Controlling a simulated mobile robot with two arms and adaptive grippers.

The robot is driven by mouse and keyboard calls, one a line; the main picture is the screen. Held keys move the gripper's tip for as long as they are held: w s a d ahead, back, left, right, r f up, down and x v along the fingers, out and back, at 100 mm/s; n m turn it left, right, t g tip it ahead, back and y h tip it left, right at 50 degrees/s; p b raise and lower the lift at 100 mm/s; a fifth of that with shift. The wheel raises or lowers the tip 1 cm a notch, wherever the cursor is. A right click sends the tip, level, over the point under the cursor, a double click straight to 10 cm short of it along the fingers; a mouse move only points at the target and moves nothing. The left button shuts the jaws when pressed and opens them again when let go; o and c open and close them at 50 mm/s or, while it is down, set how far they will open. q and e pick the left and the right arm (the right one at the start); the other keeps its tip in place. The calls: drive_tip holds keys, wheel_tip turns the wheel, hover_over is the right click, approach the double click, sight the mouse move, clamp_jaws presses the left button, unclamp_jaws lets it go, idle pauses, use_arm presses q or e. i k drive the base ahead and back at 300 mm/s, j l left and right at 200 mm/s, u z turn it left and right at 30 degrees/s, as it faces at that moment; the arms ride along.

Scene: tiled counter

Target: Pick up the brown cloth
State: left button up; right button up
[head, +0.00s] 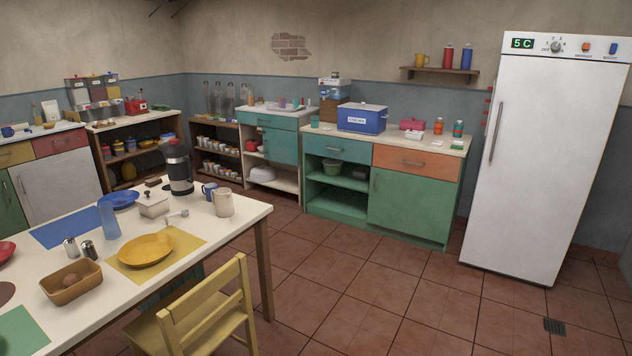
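I cannot clearly make out a brown cloth. A small dark brown item (153,182) lies near the far edge of the dining table (218,248), left of a black and grey appliance (178,168). It is too small to tell whether it is cloth. A brown rounded shape (6,292) lies flat on the table at the left picture edge, partly cut off; I cannot tell what it is. Neither of my grippers is in view.
The table holds a yellow plate (146,250), a brown basket (71,283), a blue glass (108,220) and shakers. A yellow chair (205,310) stands at its near side. Counters line the back wall; a white fridge (545,160) stands right. The tiled floor (370,290) between is clear.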

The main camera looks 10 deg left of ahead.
sight(150, 183)
drive_tip(key=i+u, duration=0.1)
drive_tip(key=i, duration=0.4)
drive_tip(key=i+l+u, duration=0.15)
drive_tip(key=i, duration=0.3)
drive_tip(key=i+l+u, duration=0.1)
drive_tip(key=i, duration=0.4)
